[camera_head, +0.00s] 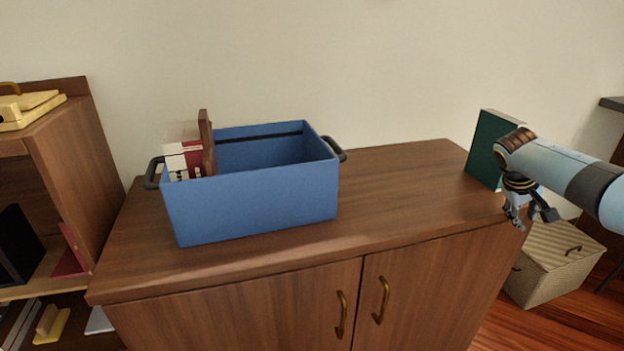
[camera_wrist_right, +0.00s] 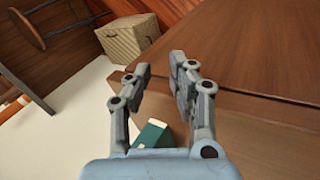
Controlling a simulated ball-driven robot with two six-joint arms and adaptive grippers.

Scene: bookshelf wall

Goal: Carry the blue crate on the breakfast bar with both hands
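The blue crate (camera_head: 255,199) stands upright on the wooden cabinet top (camera_head: 400,205), left of the middle in the head view. It has a dark handle on each short side, the left one (camera_head: 153,173) and the right one (camera_head: 334,149). Red, white and brown books (camera_head: 188,152) stand inside at its left end. My right gripper (camera_head: 528,222) is at the cabinet's right end, well apart from the crate. In the right wrist view its fingers (camera_wrist_right: 165,75) are spread with nothing between them. My left gripper is not in view.
A green box-like object (camera_head: 487,148) stands at the cabinet's right end, close to my right arm. A woven chest (camera_head: 555,262) sits on the floor to the right. A wooden shelf (camera_head: 65,165) stands at the left. The cabinet top between crate and green object is clear.

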